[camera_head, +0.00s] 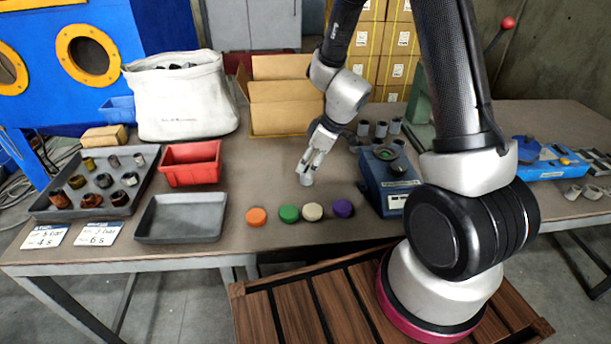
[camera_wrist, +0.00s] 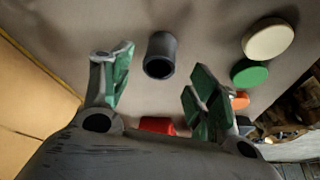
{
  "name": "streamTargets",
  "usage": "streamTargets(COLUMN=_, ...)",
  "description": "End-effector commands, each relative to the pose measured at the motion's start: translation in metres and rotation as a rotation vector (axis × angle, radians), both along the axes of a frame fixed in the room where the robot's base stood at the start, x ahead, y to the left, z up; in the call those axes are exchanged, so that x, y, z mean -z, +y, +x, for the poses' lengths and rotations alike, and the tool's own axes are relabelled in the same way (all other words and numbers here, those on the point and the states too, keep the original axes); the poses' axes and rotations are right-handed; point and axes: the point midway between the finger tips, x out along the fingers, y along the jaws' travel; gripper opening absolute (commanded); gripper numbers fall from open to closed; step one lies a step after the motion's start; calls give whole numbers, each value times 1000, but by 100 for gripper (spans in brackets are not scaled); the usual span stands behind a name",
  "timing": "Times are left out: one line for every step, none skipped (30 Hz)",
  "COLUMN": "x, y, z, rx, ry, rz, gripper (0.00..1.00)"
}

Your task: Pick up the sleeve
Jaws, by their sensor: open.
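The sleeve is a short grey hollow cylinder. In the head view the sleeve (camera_head: 306,180) stands on the table just below my gripper (camera_head: 312,160), its top partly hidden by the fingers. In the wrist view the sleeve (camera_wrist: 160,58) shows ahead of and between the green-padded fingers of my gripper (camera_wrist: 160,68), with its dark open end facing the camera. The fingers are spread apart and nothing is between the pads. I cannot tell how high the fingertips are above the sleeve.
Orange (camera_head: 256,216), green (camera_head: 289,213), cream (camera_head: 313,211) and purple (camera_head: 343,208) discs lie in a row in front. A blue device (camera_head: 388,185) stands to the right, with several grey cylinders (camera_head: 381,129) behind. Cardboard boxes (camera_head: 283,95) stand behind; a red bin (camera_head: 190,164) and grey tray (camera_head: 180,219) are left.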

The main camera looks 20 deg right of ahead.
Motion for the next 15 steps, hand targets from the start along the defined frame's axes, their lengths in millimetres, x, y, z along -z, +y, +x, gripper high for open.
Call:
streamTargets(x=9, y=2, z=2, rx=2, ry=5, rz=0, gripper=60)
streamTargets(x=13, y=4, z=3, rx=2, ry=5, rz=0, gripper=60)
streamTargets(x=19, y=6, z=6, rx=1, ry=5, rz=0, gripper=60)
streamTargets(x=23, y=7, z=7, rx=2, ry=4, rz=1, gripper=60)
streamTargets(x=27, y=8, z=8, rx=1, ry=4, rz=1, gripper=60)
streamTargets(x=31, y=10, z=8, rx=1, ry=4, rz=1, gripper=60)
streamTargets(x=33, y=10, z=9, rx=1, ry=4, rz=1, gripper=60)
streamTargets(x=34, y=11, z=10, rx=1, ry=3, rz=1, gripper=60)
streamTargets(x=36, y=12, z=10, rx=1, ry=2, rz=0, gripper=60)
streamTargets(x=36, y=12, z=10, rx=1, ry=2, rz=0, gripper=60)
streamTargets(x=36, y=12, z=10, rx=1, ry=2, rz=0, gripper=60)
streamTargets(x=36, y=12, z=10, rx=1, ry=1, rz=1, gripper=60)
streamTargets(x=36, y=12, z=10, rx=1, ry=1, rz=1, gripper=60)
streamTargets(x=36, y=12, z=10, rx=1, ry=1, rz=1, gripper=60)
streamTargets(x=36, y=12, z=10, rx=1, ry=1, rz=1, gripper=60)
